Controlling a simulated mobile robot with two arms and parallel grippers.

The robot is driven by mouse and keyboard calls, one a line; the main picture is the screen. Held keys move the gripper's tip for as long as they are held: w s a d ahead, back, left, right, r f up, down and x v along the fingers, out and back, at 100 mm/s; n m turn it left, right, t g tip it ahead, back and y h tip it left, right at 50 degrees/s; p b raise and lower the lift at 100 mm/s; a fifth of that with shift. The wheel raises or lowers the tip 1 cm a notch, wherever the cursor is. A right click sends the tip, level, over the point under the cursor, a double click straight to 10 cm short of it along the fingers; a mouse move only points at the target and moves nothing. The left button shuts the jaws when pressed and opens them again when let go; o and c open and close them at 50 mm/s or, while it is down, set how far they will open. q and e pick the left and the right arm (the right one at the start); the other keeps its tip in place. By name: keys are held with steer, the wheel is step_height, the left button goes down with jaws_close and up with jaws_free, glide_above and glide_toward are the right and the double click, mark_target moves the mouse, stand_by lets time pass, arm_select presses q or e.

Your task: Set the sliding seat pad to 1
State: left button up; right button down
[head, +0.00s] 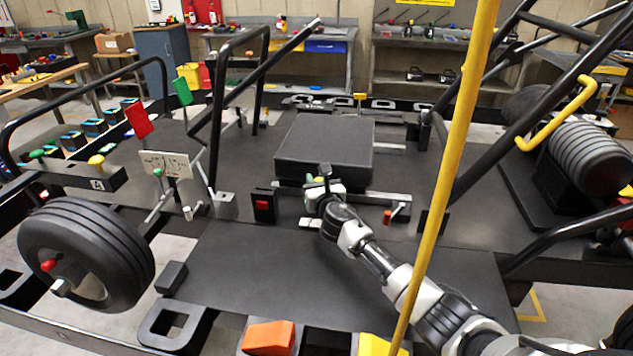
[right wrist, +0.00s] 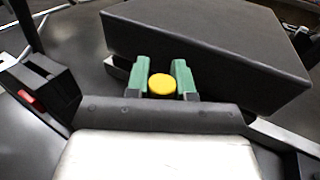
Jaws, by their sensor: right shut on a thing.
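The seat pad (head: 325,145) is a thick black slab on the kart floor in the middle of the head view. It also fills the upper right of the right wrist view (right wrist: 205,45). A round yellow knob (right wrist: 161,85) is at the pad's near edge. My right gripper (right wrist: 160,80) has its green fingers on either side of the knob and is shut on it. In the head view my right gripper (head: 322,186) is at the pad's front edge and mostly hides the knob. I can read no position number near the pad. My left gripper is not in view.
A yellow pole (head: 450,170) crosses the head view right of the pad. A black block with a red switch (head: 262,205) stands left of my right gripper. A red-tipped lever (head: 390,216) is to its right. A tyre (head: 85,255) is at left.

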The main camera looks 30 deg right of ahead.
steer(key=s+d, duration=0.2)
steer(key=d, duration=0.1)
steer(key=s+d+p, duration=0.1)
steer(key=s+d, duration=0.3)
steer(key=d, duration=0.1)
steer(key=shift+s+d+p, duration=0.2)
steer(key=shift+d+p, duration=0.1)
steer(key=shift+p, duration=0.05)
steer(key=shift+f, duration=0.1)
steer(key=c, duration=1.2)
jaws_free()
steer(key=shift+o, duration=1.2)
steer(key=shift+s+d, duration=0.15)
glide_toward(359, 186)
steer(key=s+a+r, duration=0.3)
steer(key=s+r, duration=0.1)
steer(key=s, duration=0.1)
